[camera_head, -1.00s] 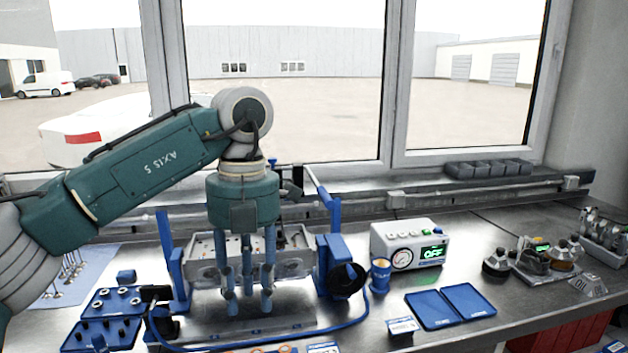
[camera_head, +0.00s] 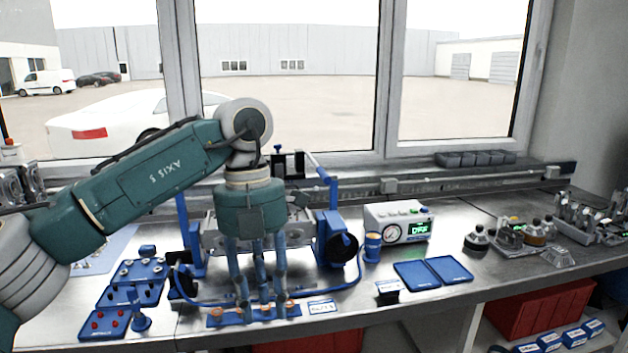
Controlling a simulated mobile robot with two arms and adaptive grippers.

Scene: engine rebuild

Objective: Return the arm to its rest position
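My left arm, dark green with "AXIS 5" on it, comes in from the left. My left gripper (camera_head: 259,310) hangs straight down at its end with its fingers apart and nothing visible between them. In the picture the fingertips overlap a blue strip (camera_head: 218,320) holding small copper-coloured parts at the bench's front edge. I cannot tell whether they touch it. Behind the gripper, a grey metal engine part (camera_head: 212,240) sits between blue stand posts (camera_head: 330,220), largely hidden by the gripper. My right gripper is not in view.
Blue parts trays (camera_head: 135,294) lie left of the gripper, and a blue hose runs around it. To the right are a blue cup (camera_head: 372,247), a gauge box (camera_head: 398,222) and a flat blue tray (camera_head: 433,271). Red bins (camera_head: 540,310) are below the bench.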

